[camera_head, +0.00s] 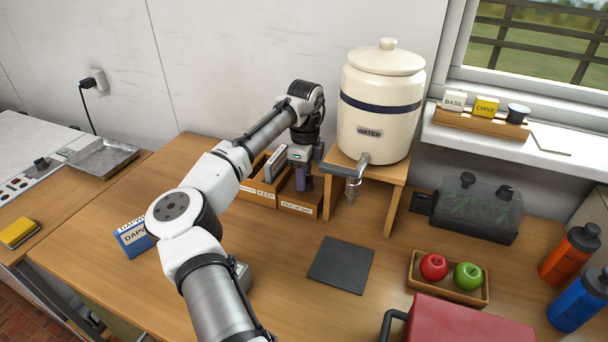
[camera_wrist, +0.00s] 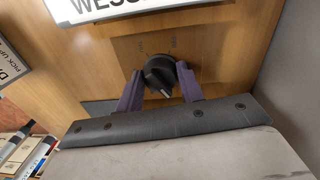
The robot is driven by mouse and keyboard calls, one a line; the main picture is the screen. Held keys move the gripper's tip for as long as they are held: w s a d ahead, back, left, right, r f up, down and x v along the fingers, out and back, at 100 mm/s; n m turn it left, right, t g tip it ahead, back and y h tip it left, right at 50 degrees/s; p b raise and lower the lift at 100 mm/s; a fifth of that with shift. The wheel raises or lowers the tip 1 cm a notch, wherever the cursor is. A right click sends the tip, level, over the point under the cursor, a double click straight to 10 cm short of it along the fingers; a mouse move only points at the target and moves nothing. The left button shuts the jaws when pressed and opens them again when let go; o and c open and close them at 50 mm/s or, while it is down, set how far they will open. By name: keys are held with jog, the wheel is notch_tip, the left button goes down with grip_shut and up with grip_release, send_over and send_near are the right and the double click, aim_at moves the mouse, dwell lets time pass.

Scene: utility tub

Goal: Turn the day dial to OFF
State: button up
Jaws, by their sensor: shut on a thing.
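The day dial (camera_wrist: 157,70) is a round black knob with a pale pointer mark, set on a wooden panel (camera_wrist: 110,62) in the wrist view. The pointer mark slants toward the lower right of that picture. Faint marks on the panel around the knob are too small to read, so I cannot tell which setting it is at. My gripper (camera_wrist: 161,82) has its two purple fingers on either side of the knob, shut on it. In the head view my gripper (camera_head: 303,180) reaches down to the wooden holder left of the water crock, and the dial is hidden there.
The cream water crock (camera_head: 383,110) stands on a wooden stand with its tap (camera_head: 354,178) close right of my gripper. A wooden holder (camera_head: 299,207) with a label is just below it. A dark mat (camera_head: 341,264) lies in front. A white sign (camera_wrist: 120,8) is above the dial.

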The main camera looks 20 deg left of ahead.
jog(key=o, duration=1)
jog(key=shift+c, duration=0.2)
notch_tip(320, 180, up, 14)
jog(key=b, duration=0.2)
jog(key=shift+w, duration=0.3)
jog(key=shift+f, duration=0.1)
